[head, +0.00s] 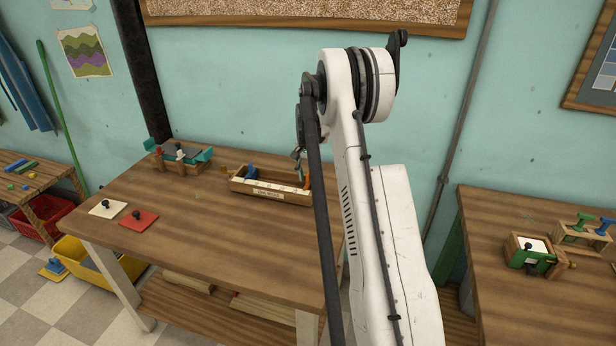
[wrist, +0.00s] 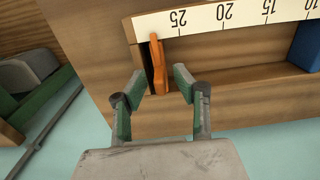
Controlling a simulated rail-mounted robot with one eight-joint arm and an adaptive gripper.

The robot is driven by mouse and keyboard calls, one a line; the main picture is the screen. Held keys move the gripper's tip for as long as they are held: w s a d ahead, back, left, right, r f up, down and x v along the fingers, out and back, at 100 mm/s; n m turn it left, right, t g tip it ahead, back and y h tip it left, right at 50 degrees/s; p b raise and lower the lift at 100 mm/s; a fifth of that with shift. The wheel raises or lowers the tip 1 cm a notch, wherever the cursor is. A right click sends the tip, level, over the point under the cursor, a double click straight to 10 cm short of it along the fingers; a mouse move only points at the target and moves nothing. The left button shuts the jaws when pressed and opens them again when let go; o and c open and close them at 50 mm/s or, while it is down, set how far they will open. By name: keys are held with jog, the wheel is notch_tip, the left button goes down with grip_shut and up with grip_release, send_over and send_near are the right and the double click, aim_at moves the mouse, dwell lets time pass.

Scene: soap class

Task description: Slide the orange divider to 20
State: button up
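The orange divider (wrist: 158,66) stands in the wooden box (wrist: 230,104), a little left of the 25 mark on the white number strip (wrist: 205,20) in the wrist view. The 20 mark is further right. In the head view the orange divider (head: 307,183) is at the box's right end, partly covered by my arm. My gripper (wrist: 160,80) is open, with one finger on each side of the divider's near end in the wrist view. Gaps show on both sides; I see no contact. My gripper (head: 299,155) is mostly hidden in the head view.
A blue divider (wrist: 307,45) stands in the same box near the 10 mark. On the table (head: 200,235) are a red plate (head: 139,220), a cream plate (head: 108,208) and a wooden fixture (head: 180,160). A second table (head: 500,300) holds a green fixture (head: 533,256).

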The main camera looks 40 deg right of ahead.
jog(key=shift+c, duration=0.3)
grip_shut()
jog(key=w+a, duration=0.1)
jog(key=w, duration=0.1)
jog(key=w+a+b, duration=0.1)
jog(key=w+a, duration=0.1)
jog(key=w+a+b, duration=0.1)
jog(key=w, duration=0.1)
jog(key=shift+w+a, duration=0.15)
jog(key=shift+w, duration=0.25)
jog(key=shift+o, duration=0.3)
grip_release()
